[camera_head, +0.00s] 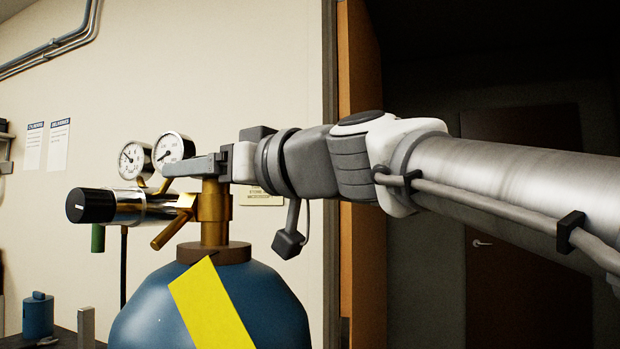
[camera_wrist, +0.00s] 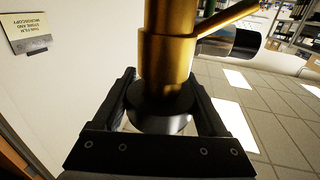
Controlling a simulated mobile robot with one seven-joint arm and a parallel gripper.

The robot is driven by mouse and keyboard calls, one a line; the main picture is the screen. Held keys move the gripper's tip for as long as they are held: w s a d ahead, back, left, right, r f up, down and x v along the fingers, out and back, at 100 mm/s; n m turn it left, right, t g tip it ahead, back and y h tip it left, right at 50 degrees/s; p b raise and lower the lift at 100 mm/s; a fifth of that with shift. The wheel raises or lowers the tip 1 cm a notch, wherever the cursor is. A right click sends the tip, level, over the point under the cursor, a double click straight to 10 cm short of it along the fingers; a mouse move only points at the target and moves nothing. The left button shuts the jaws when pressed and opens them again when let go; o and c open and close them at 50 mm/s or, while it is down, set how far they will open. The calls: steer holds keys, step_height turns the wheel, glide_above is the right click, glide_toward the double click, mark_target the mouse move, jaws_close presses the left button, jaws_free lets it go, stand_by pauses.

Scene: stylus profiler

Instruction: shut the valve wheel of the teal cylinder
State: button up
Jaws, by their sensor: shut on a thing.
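The teal cylinder (camera_head: 150,312) stands upright in the head view, with a yellow band on its shoulder and a brass valve (camera_head: 214,220) on top. My gripper (camera_head: 192,166) reaches in from the right at the top of that valve. In the wrist view, which looks turned over, my gripper's two dark fingers (camera_wrist: 160,82) lie on either side of a dark round valve wheel (camera_wrist: 160,123) at the end of the brass body. My gripper is shut on this wheel. In the head view the fingers largely hide the wheel.
A regulator with two gauges (camera_head: 173,149) and a black knob (camera_head: 90,205) juts left from the valve, close to my fingers. A wall lies behind, and a dark doorway with an orange-brown frame (camera_head: 362,180) is at right. A small blue container (camera_head: 38,315) stands lower left.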

steer(key=o, duration=1.3)
steer(key=shift+d, duration=0.1)
steer(key=b+v, duration=0.2)
steer(key=v, duration=1.5)
steer(key=shift+s, duration=0.1)
